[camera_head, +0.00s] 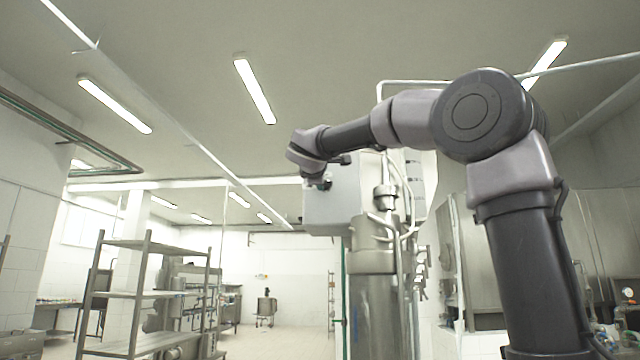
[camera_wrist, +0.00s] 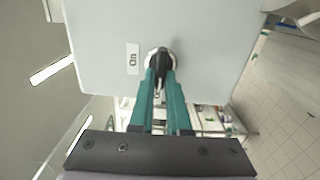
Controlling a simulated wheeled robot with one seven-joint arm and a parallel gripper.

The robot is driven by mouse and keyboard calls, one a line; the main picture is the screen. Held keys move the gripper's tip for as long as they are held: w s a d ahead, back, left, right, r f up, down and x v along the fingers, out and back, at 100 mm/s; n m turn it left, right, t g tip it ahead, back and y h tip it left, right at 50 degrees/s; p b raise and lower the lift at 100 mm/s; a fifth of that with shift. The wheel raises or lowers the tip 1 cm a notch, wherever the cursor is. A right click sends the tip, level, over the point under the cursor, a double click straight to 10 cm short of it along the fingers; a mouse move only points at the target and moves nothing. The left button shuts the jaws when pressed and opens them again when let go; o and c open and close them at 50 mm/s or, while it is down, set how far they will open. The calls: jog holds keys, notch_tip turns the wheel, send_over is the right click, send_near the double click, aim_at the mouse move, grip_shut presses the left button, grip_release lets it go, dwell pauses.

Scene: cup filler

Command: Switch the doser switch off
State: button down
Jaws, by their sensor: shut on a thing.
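The doser switch (camera_wrist: 159,58) is a dark knob on a pale round base, on the face of a light grey control box (camera_wrist: 210,50) in the wrist view. A label reading "On" stands beside it; another label below is mostly hidden by my fingers. My gripper (camera_wrist: 158,76) has its two green fingers closed together on the knob. In the head view the grey box (camera_head: 333,195) is near the middle, and my gripper (camera_head: 318,182) reaches its left face. The knob itself is hidden there.
A steel cylinder (camera_head: 374,310) with pipes stands below and beside the box. A metal shelf rack (camera_head: 140,295) stands at the lower left. Steel cabinets are at the right behind my arm. Open floor (camera_head: 285,335) lies between the rack and the cylinder.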

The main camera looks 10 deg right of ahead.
jog(key=c, duration=0.9)
grip_release()
jog(key=shift+f, duration=0.1)
jog(key=v, duration=1)
jog(key=shift+s+a, duration=0.15)
jog(key=shift+s, duration=0.25)
